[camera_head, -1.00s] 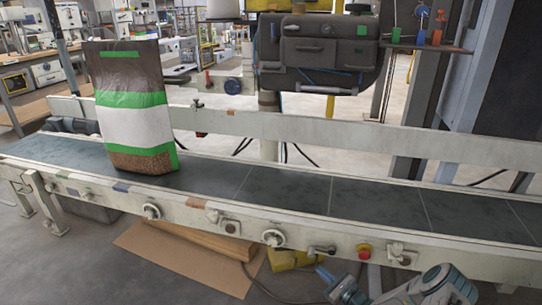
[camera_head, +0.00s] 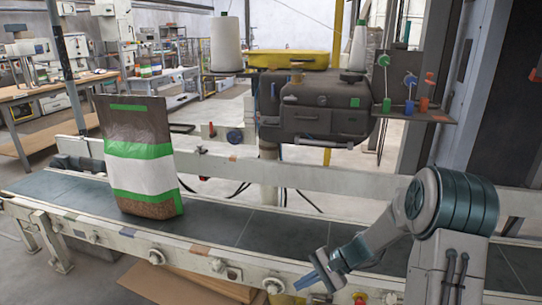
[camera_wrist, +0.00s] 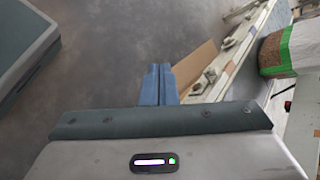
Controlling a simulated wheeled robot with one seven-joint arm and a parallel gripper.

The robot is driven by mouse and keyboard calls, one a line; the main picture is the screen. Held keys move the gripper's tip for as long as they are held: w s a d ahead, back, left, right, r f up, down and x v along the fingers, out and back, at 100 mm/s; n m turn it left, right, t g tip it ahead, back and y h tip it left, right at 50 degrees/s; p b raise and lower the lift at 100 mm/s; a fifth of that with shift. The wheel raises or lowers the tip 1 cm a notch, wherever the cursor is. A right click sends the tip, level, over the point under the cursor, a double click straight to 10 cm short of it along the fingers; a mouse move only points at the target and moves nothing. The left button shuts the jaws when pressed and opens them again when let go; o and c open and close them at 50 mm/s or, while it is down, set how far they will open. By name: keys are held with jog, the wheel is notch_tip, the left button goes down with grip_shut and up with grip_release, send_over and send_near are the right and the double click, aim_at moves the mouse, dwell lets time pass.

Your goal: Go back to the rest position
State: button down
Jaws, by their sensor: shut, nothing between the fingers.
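My gripper (camera_head: 319,276) is at the near side of the conveyor, in front of its rail, at the lower middle of the head view. In the wrist view its blue fingers (camera_wrist: 158,84) are together with nothing between them. A filled bag of pellets (camera_head: 142,158), brown with green and white bands, stands upright on the conveyor belt at the left, well apart from my gripper. Part of the bag (camera_wrist: 277,52) also shows at the right edge of the wrist view.
The conveyor (camera_head: 217,224) runs across the front. A dark sewing machine (camera_head: 318,106) hangs behind it. A red button (camera_head: 360,299) sits on the near rail. Cardboard (camera_head: 160,287) lies on the floor below. Workbenches (camera_head: 58,96) stand at the back left.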

jog(key=s+d+r+n+t+h+p, duration=0.1)
jog(key=s+d+r+n+h+p, duration=0.1)
jog(key=s+r, duration=0.5)
jog(key=s+d+r+n+t+h+p, duration=0.1)
jog(key=s+d+r+n+h+p, duration=0.1)
jog(key=s+r+p, duration=0.5)
jog(key=s+d+r+n+t+h+p, duration=0.1)
jog(key=s+r+n+h+p, duration=0.3)
jog(key=r, duration=1.3)
jog(key=shift+s+d+h+p, duration=0.6)
jog(key=shift+s+h, duration=0.5)
jog(key=shift+s, duration=0.6)
